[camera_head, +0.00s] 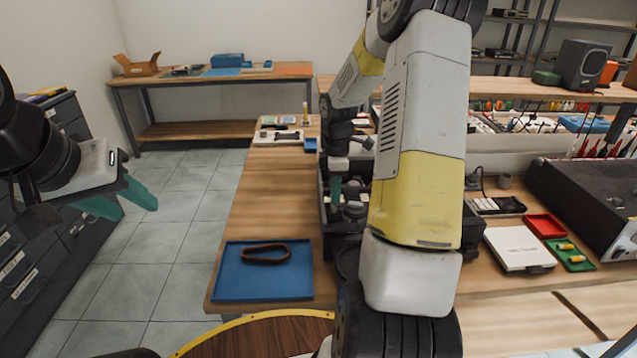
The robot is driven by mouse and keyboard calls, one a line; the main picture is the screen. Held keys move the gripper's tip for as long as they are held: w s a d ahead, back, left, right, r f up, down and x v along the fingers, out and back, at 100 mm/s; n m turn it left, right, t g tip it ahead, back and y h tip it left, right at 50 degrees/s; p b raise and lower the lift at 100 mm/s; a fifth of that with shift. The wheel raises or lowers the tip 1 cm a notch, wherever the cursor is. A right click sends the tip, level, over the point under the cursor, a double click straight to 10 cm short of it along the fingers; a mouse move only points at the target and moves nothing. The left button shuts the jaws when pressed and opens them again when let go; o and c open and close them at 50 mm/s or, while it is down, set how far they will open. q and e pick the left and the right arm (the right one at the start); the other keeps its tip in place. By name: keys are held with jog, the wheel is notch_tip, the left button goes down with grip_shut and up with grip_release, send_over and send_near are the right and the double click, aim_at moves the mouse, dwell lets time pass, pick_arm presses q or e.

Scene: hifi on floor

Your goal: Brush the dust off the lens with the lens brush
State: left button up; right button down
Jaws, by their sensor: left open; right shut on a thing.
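My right gripper (336,190) has its teal fingers pointing down inside a dark open case (331,220) at the middle of the bench. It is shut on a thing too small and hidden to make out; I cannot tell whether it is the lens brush. A round grey part (355,209) lies in the case just right of the fingertips; I cannot tell whether it is the lens. No dust can be made out. My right arm hides much of the case. My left gripper (125,203) is open and empty over the floor at the left, well away from the bench.
A blue tray (232,283) with a brown ring-shaped strap (265,253) lies at the bench's near left. On the right are a white box (516,248), a red tray (545,225), a green tray (571,256) and a big black unit (590,200).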

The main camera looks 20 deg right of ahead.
jog(key=shift+w+r, duration=0.15)
jog(key=shift+r, duration=0.1)
dwell(0.8)
jog(key=shift+r, duration=0.5)
notch_tip(320, 180, up, 11)
dwell(0.7)
dwell(0.3)
